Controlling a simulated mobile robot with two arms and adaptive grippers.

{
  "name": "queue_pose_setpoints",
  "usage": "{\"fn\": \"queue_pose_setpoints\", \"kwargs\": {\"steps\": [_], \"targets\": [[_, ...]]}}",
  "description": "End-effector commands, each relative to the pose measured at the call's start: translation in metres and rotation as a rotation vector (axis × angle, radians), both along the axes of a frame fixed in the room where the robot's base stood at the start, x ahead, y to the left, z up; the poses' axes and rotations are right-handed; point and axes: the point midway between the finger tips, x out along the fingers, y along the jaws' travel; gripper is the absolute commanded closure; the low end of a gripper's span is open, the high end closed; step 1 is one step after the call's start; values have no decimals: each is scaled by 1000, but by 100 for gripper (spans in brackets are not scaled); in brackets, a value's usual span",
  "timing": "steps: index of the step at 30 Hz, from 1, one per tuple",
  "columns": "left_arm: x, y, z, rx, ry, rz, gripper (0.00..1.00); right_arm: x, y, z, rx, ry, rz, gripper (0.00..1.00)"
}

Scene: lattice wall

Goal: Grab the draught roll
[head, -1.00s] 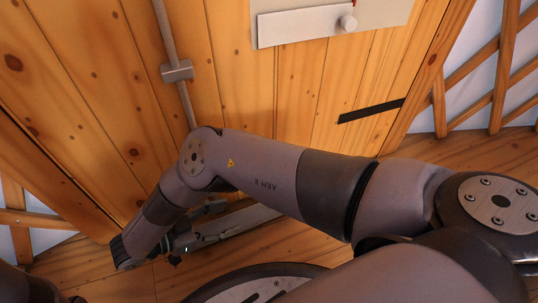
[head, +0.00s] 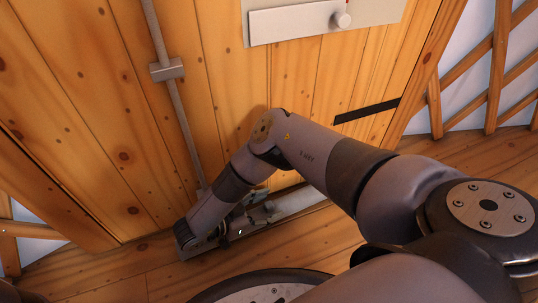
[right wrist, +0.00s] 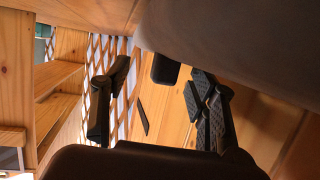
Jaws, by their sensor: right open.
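A long pale grey strip (head: 300,203) lies along the foot of the wooden door in the head view; it looks like the draught roll. My right arm and gripper hide part of it. My right gripper (head: 262,208) is low by the door's foot, at or just above the strip; I cannot tell whether they touch. In the right wrist view, my right gripper (right wrist: 158,80) has its fingers wide apart, with nothing clearly held. A dark rounded piece (right wrist: 165,68) shows between them; I cannot tell what it is. My left gripper is not in view.
Lattice wall (head: 480,75) is at the right. Bare plank floor (head: 330,240) is in front.

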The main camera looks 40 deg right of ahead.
Motion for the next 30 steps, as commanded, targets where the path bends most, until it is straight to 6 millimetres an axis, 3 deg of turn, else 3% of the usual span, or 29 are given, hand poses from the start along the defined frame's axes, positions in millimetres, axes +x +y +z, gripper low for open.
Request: {"fn": "queue_pose_setpoints", "kwargs": {"steps": [10,30], "targets": [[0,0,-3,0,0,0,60,0,-9,-3,0,0,1,46],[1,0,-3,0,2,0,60,-1,-9,-3,1,0,-1,91]]}}
